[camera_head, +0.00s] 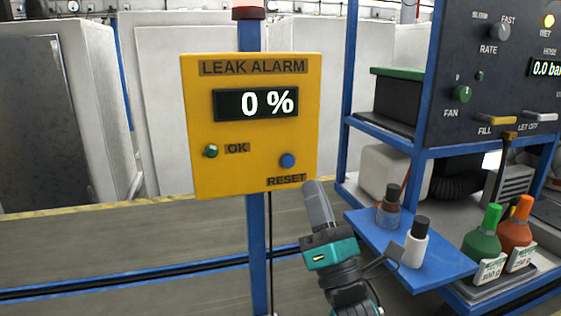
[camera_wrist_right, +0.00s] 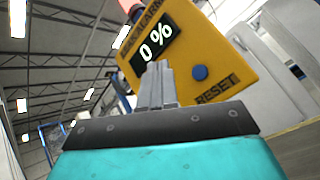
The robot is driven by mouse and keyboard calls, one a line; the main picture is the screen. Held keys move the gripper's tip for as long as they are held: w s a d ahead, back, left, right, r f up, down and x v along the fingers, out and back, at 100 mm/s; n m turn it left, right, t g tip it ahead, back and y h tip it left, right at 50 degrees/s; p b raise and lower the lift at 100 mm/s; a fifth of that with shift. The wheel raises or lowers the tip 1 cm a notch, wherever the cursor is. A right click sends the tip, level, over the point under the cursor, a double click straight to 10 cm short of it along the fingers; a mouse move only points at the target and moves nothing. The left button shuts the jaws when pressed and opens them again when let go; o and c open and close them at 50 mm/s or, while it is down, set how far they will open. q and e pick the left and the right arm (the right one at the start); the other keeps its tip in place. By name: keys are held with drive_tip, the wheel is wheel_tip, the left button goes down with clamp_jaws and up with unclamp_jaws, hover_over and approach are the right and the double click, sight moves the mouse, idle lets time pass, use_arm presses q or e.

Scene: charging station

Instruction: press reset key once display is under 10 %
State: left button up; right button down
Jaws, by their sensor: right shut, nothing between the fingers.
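The yellow leak alarm box (camera_head: 225,175) is mounted on a blue post in the middle of the head view. Its dark display (camera_head: 256,104) reads 0 %. The blue round reset key (camera_head: 288,160) sits at the lower right of the box, above the RESET label. My right gripper (camera_head: 312,186) is shut and empty, just below and right of the reset key, apart from it in the picture. In the right wrist view the shut fingers (camera_wrist_right: 156,72) point up toward the box, with the reset key (camera_wrist_right: 200,72) to their right. My left gripper is out of view.
A green OK lamp (camera_head: 211,151) is at the box's lower left. To the right, a blue cart (camera_head: 435,270) carries small bottles, a green bottle (camera_head: 484,240) and an orange bottle (camera_head: 517,225). A dark control panel (camera_head: 480,90) stands above it. Floor left of the post is clear.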

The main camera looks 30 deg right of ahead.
sight(288, 161)
drive_tip(key=shift+r+h, duration=0.1)
drive_tip(key=shift+h, duration=0.2)
drive_tip(key=shift+w+d+b, duration=0.35)
drive_tip(key=shift+w, duration=1.1)
drive_tip(key=shift+w+d+b, duration=0.3)
drive_tip(key=shift+w+d, duration=0.05)
drive_tip(key=shift+w, duration=1.05)
drive_tip(key=shift+w+d+b, duration=0.35)
drive_tip(key=shift+w, duration=1.1)
drive_tip(key=shift+w, duration=0.1)
drive_tip(key=shift+w+d, duration=0.1)
drive_tip(key=shift+w, duration=0.2)
drive_tip(key=shift+w+d+b, duration=0.1)
drive_tip(key=shift+w+b, duration=0.25)
drive_tip(key=shift+w, duration=0.05)
drive_tip(key=shift+s+a, duration=0.2)
drive_tip(key=shift+s, duration=0.65)
